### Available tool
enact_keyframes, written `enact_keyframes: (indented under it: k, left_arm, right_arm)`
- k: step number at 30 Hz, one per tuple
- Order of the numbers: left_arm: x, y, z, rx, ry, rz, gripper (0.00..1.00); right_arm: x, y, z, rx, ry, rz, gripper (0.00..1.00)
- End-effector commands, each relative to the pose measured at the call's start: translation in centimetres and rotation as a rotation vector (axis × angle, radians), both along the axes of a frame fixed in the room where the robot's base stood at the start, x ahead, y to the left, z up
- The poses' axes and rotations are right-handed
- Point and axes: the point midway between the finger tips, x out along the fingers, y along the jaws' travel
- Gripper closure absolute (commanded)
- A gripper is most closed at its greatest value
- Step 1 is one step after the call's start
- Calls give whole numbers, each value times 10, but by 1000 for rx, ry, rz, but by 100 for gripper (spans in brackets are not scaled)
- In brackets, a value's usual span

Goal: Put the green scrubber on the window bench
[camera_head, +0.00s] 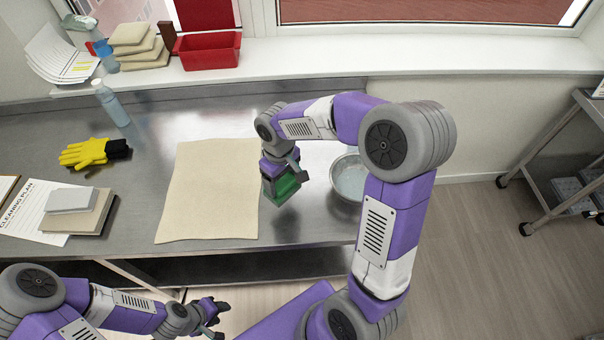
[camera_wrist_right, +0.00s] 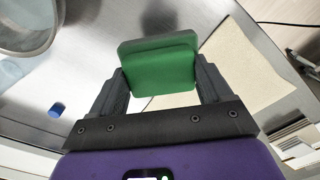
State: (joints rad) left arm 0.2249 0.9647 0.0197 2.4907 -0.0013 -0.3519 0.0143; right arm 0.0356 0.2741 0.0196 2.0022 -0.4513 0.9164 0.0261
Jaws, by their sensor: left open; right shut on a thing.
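The green scrubber (camera_head: 284,188) is held by my right gripper (camera_head: 280,178), above the steel table between the beige cloth and the metal bowl. In the right wrist view the scrubber (camera_wrist_right: 160,68) sits between the two dark fingers of my right gripper (camera_wrist_right: 160,85), which are shut on its sides. The window bench (camera_head: 300,58) is the white sill along the back, beyond the steel table. My left gripper (camera_head: 218,310) is open and empty, low in front of the table's front edge.
The steel table (camera_head: 155,115) holds a beige cloth (camera_head: 210,190), yellow gloves (camera_head: 88,153), a bottle (camera_head: 111,103) and a metal bowl (camera_head: 348,178). A cart (camera_head: 570,150) stands right.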

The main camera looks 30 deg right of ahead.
Motion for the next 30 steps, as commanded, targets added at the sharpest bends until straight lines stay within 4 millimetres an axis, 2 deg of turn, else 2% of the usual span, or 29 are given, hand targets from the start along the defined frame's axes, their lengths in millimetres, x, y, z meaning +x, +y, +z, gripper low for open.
enact_keyframes:
  k: [3, 9, 15, 21, 25, 30]
  left_arm:
    - [0, 0, 14, 0, 0, 0, 57]
    - [0, 0, 33, 0, 0, 0, 57]
    - [0, 0, 49, 0, 0, 0, 57]
    - [0, 0, 58, 0, 0, 0, 57]
    - [0, 0, 60, 0, 0, 0, 57]
    - [0, 0, 59, 0, 0, 0, 57]
  right_arm:
    - [30, -25, 10, 0, 9, -126, 66]
    - [76, -78, 18, 3, 26, -365, 66]
    - [107, -131, 19, 3, 38, -581, 66]
    - [120, -166, 17, 3, 45, -714, 66]
    - [122, -176, 14, 3, 46, -752, 66]
    - [122, -177, -15, 3, 50, -760, 66]
